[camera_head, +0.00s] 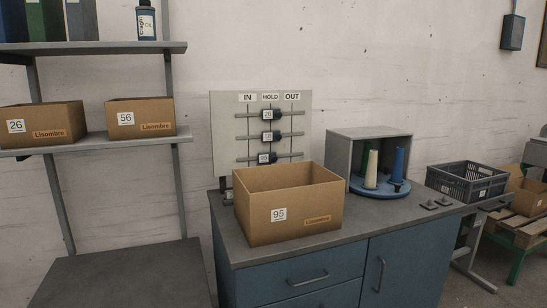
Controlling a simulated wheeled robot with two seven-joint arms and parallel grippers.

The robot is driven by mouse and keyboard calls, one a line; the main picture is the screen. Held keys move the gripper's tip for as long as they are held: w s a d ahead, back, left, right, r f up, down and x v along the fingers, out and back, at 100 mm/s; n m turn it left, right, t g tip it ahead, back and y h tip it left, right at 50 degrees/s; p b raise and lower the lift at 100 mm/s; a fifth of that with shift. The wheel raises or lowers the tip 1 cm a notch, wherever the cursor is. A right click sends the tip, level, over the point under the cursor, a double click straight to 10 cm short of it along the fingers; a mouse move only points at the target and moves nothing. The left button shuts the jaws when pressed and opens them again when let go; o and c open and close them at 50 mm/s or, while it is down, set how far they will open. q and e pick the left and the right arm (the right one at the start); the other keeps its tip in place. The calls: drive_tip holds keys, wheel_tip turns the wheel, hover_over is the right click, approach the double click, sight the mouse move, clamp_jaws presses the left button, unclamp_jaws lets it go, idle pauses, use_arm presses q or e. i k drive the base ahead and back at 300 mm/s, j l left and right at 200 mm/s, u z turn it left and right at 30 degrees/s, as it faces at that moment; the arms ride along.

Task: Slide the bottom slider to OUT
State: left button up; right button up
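The slider panel (222,125) stands upright against the wall at the back left of the blue cabinet. It is marked IN, HOLD and OUT from left to right. The lower one sits slightly further left. The panel's bottom is hidden behind a cardboard box, so I cannot tell whether another rail is there. Neither of my grippers is in view.
The open cardboard box (262,222) marked 95 stands on the cabinet top (375,216) directly before the panel. A grey housing (345,148) with a blue turntable (366,187) and cones is to its right. Shelves with boxes (140,118) are at left.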

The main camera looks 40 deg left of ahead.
sight(263, 158)
drive_tip(key=i+l+u, duration=0.15)
drive_tip(key=i, duration=0.25)
drive_tip(key=i+l+u, duration=0.15)
drive_tip(key=i, duration=0.25)
